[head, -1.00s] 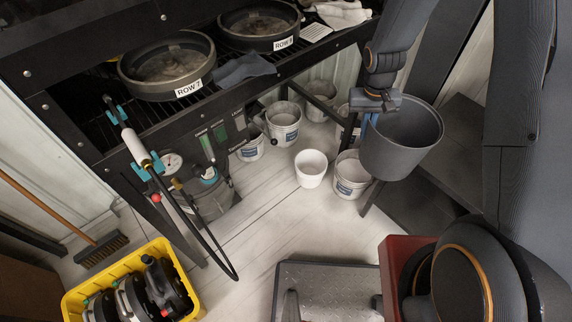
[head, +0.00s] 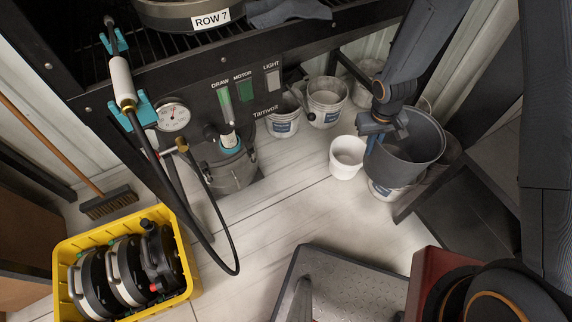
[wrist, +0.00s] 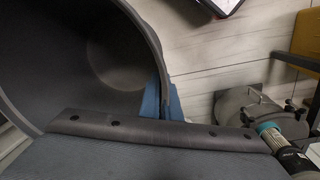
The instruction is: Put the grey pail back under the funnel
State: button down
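The grey pail (head: 408,150) hangs from my gripper (head: 373,140) at the right of the head view. Its open mouth faces up and is a little tilted. The blue fingers are shut on its rim; the wrist view shows the rim between the fingers (wrist: 162,100) and the pail's grey inside (wrist: 110,50). The pail is above the floor, in front of white tubs. I cannot make out a funnel for certain. A grey canister (head: 230,172) with a blue collar stands under the black bench front (head: 225,95); the canister also shows in the wrist view (wrist: 240,105).
White tubs (head: 327,102) stand on the floor under the bench, and a plain white pot (head: 347,157) is near the pail. A yellow crate (head: 65,268) is at lower left. A grey metal platform (head: 345,262) is at the front. Pale floor between is clear.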

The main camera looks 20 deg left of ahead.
jog(key=a+f+n+b, duration=0.3)
jog(key=a+f+b, duration=0.35)
jog(key=f, duration=0.45)
jog(key=s+a+f+n+b, duration=0.1)
jog(key=a+f+n+b, duration=0.2)
jog(key=a+f+b, duration=0.65)
jog(key=a+f+n+b, duration=0.25)
jog(key=f+b, duration=0.35)
jog(key=f, duration=0.8)
jog(key=w+a+f+n+y+b, duration=0.1)
jog(key=w+a+f+n+b, duration=0.15)
jog(key=w+a+b, duration=0.4)
jog(key=w+a+f+n+b, duration=0.2)
jog(key=w+a+n+b, duration=0.15)
jog(key=w+a, duration=0.55)
notch_tip(320, 180, down, 10)
jog(key=s+b, duration=0.1)
jog(key=b, duration=0.1)
jog(key=shift+s+a+r+b, duration=0.15)
jog(key=shift+a+r+b, duration=0.05)
jog(key=shift+a+b, duration=0.15)
jog(key=shift+d+f+n, duration=0.1)
jog(key=shift+f+n, duration=0.05)
jog(key=shift+n, duration=0.1)
